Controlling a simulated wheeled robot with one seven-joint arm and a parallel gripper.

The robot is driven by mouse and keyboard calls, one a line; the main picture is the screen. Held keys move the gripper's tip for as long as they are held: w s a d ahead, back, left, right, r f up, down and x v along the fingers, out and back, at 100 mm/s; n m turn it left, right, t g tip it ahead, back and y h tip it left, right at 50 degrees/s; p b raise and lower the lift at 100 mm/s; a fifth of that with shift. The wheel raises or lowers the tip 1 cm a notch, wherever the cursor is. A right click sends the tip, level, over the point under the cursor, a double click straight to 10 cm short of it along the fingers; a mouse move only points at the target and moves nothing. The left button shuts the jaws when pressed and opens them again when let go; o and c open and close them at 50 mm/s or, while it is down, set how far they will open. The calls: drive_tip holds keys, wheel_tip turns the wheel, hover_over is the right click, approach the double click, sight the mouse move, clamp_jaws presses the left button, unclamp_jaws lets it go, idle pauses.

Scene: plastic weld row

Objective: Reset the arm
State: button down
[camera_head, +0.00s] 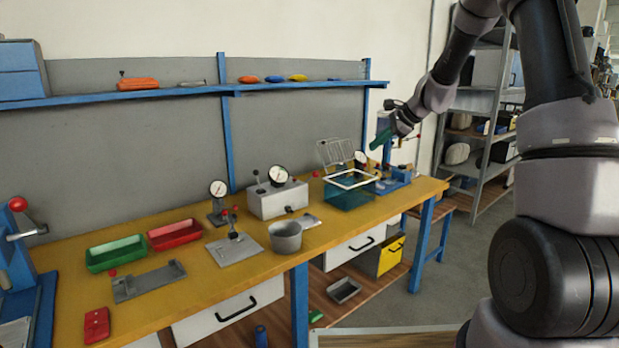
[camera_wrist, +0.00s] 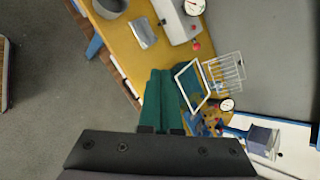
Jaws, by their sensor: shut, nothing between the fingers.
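My gripper (camera_head: 376,143) is held in the air above the right end of the yellow workbench (camera_head: 345,222), over the clear teal bin (camera_head: 349,194). Its green fingers are together with nothing between them. In the wrist view the fingers (camera_wrist: 160,76) lie side by side and point toward the bench. My arm comes in from the right side of the head view. The gripper hides part of the blue stand behind it.
A wire basket (camera_head: 335,153) rises beside the teal bin. A gauge box (camera_head: 277,198), grey pot (camera_head: 285,238), red tray (camera_head: 175,234) and green tray (camera_head: 116,253) stand on the bench. A blue shelf (camera_head: 180,91) runs above. A metal rack (camera_head: 480,145) stands at right.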

drive_tip(key=s+r+n+h, duration=0.1)
drive_tip(key=s+r+n, duration=0.2)
drive_tip(key=s+r, duration=0.5)
drive_tip(key=s+r+n, duration=0.4)
drive_tip(key=s+r, duration=0.1)
drive_tip(key=s, duration=0.5)
drive_tip(key=s+d+n+h, duration=0.1)
drive_tip(key=s+d+n, duration=0.1)
drive_tip(key=s, duration=0.7)
drive_tip(key=s+d+r+n+t+h, duration=0.1)
drive_tip(key=s+d+n+h, duration=0.1)
drive_tip(key=s, duration=0.8)
drive_tip(key=shift+s+r+n+h, duration=0.2)
drive_tip(key=shift+n+h, duration=0.1)
drive_tip(key=shift+n, duration=0.3)
